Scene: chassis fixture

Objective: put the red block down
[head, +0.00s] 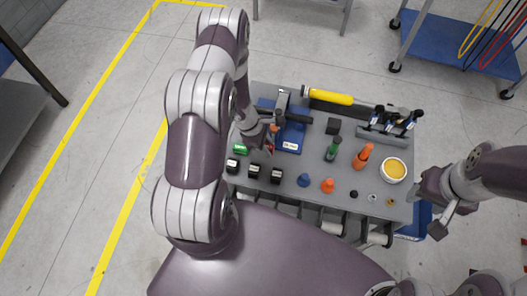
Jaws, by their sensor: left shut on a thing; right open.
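A small patch of red, apparently the red block (270,147), shows at the fingertips of my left gripper (269,143). The gripper is shut on it over the left part of the grey cart top (310,170). The gripper hides most of the block, and I cannot tell whether it touches the surface. My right gripper (424,202) is open and empty, just off the cart's right edge.
A green block (240,149) and several black blocks (276,175) sit near the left gripper. A blue tray (291,138) lies just right of it. A green bottle (332,150), orange bottle (362,157) and white bowl (393,170) stand further right. Bare grey surface lies mid-cart.

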